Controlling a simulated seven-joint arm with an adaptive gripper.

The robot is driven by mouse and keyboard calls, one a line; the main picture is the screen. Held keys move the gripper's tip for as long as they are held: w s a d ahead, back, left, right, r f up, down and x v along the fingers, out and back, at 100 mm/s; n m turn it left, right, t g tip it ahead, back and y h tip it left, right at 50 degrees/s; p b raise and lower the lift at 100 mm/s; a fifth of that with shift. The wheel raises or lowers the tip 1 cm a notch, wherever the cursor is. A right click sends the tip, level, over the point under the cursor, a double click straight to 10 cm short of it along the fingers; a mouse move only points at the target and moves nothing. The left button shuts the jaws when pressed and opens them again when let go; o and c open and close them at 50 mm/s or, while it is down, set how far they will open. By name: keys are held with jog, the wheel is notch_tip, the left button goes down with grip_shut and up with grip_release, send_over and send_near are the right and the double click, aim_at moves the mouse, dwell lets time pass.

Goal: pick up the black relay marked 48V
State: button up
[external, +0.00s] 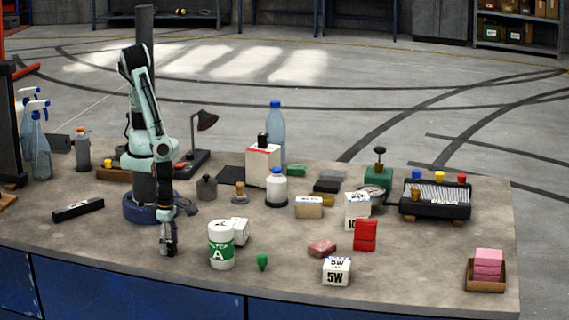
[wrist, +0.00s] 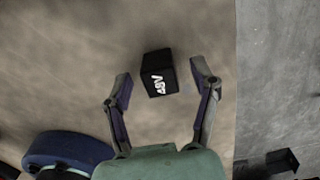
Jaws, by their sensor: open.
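The black relay (wrist: 158,74), a small dark cube with white 48V lettering, rests on the table in the wrist view. The lettering appears turned on its side. My gripper (wrist: 160,78) is open, with one finger to the left of the relay and one to the right. Gaps show between the relay and both fingers, and the gripper is empty. In the external view my gripper (external: 168,248) points down low over the table near its front edge. There I cannot tell the relay apart from the dark fingers.
A white and green canister (external: 221,246) stands just right of my gripper, with a white box (external: 240,230) behind it. A small green piece (external: 262,261) lies further right. A long black block (external: 78,209) lies to the left. The table edge (wrist: 237,90) is right of the relay.

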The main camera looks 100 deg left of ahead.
grip_shut()
jog(key=shift+r, duration=0.1)
